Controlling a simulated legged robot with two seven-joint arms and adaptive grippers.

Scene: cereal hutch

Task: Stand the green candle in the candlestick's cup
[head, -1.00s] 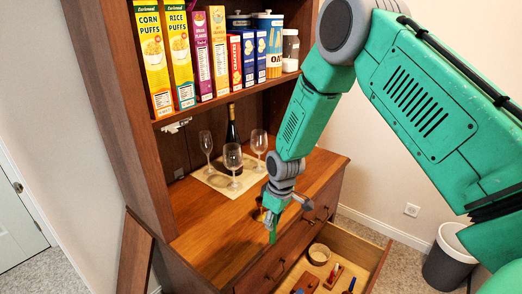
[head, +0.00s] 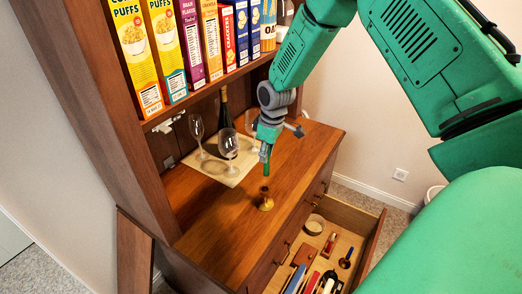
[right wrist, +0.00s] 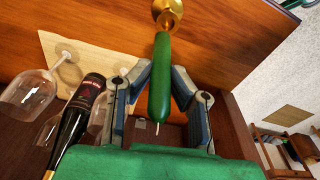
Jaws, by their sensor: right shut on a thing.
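My right gripper (head: 267,137) is shut on the green candle (head: 264,155), which hangs upright below it. In the right wrist view the candle (right wrist: 160,85) lies between the two fingers, its wick towards the camera. The brass candlestick (head: 266,203) stands on the hutch counter, directly under the candle in the head view. In the right wrist view the candle's far end overlaps the candlestick (right wrist: 168,10). A small gap seems to show between candle and cup in the head view; the cup's opening is not clear. My left gripper is not in view.
Wine glasses (head: 228,142) and a dark bottle (head: 224,115) stand on a pale mat (head: 236,176) behind the candlestick. Cereal boxes (head: 168,45) fill the shelf above. An open drawer (head: 372,250) with several items juts out at front right. The counter left of the candlestick is clear.

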